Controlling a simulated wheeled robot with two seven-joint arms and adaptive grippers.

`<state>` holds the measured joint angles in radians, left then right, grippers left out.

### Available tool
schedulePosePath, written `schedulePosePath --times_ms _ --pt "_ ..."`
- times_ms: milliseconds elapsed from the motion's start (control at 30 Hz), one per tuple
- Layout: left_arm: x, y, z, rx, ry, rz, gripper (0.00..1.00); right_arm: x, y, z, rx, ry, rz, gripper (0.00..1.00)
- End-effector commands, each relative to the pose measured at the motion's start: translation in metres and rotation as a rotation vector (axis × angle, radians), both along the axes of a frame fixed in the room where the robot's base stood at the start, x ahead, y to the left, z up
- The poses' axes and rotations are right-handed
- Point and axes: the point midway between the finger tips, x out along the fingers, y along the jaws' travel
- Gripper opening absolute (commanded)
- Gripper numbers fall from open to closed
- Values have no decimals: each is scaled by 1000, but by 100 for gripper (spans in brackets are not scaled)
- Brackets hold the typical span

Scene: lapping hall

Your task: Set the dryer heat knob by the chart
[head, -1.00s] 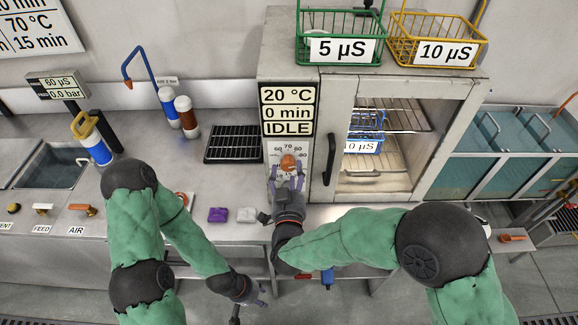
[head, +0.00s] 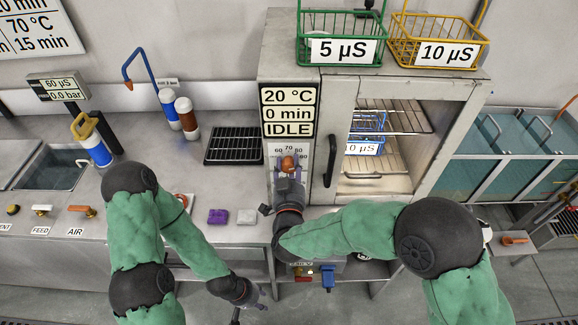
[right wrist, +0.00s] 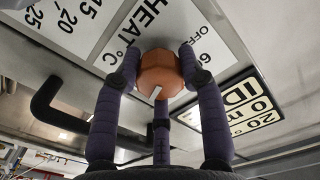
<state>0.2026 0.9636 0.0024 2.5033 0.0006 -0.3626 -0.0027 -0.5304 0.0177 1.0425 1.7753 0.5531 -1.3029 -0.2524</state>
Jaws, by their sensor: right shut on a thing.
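The orange heat knob (head: 288,164) sits on the white dial plate on the dryer's front, below the display. In the right wrist view the knob (right wrist: 160,76) shows a white pointer mark toward its lower left, beside the "HEAT °C" lettering. My right gripper (head: 288,172) has its fingers around the knob, shut on it. The dryer display (head: 289,111) reads 20 °C, 0 min, IDLE. The chart (head: 37,27) on the wall at upper left is cut off; "70 °C" and "15 min" are readable. My left gripper (head: 258,300) hangs low in front of the bench; its jaw state is unclear.
The dryer door (head: 335,140) has a dark handle, and a blue basket (head: 366,135) stands on the racks inside. A green basket (head: 340,37) and a yellow basket (head: 436,38) stand on top. Purple and grey blocks (head: 218,216) lie on the bench left of my right gripper.

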Motion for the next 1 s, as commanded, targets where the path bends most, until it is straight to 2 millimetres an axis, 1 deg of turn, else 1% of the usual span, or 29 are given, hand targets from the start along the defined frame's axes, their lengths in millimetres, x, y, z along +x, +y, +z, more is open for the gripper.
schedulePosePath --times_ms 33,200,300,633,667,700,733,767,1000 --pt "0 0 -3 0 0 0 40 1 0 3 18 -10 -2 8" --pt "0 0 -18 0 0 0 40 1 0 2 126 -13 -1 8" --pt "0 0 -22 0 0 0 40 1 -1 3 177 -14 -3 8" --pt "0 0 -22 0 0 0 40 2 -2 7 201 -16 -4 7" --pt "0 0 -22 0 0 0 40 2 -2 8 201 -16 -4 42" --pt "0 0 -22 0 0 0 40 2 -2 8 201 -17 -5 54" --pt "0 0 -22 0 0 0 40 2 -2 8 201 -16 -4 62" --pt "0 0 -22 0 0 0 40 2 -2 8 200 -16 -4 63" --pt "0 0 -22 0 0 0 40 1 -1 4 197 -10 -3 63"
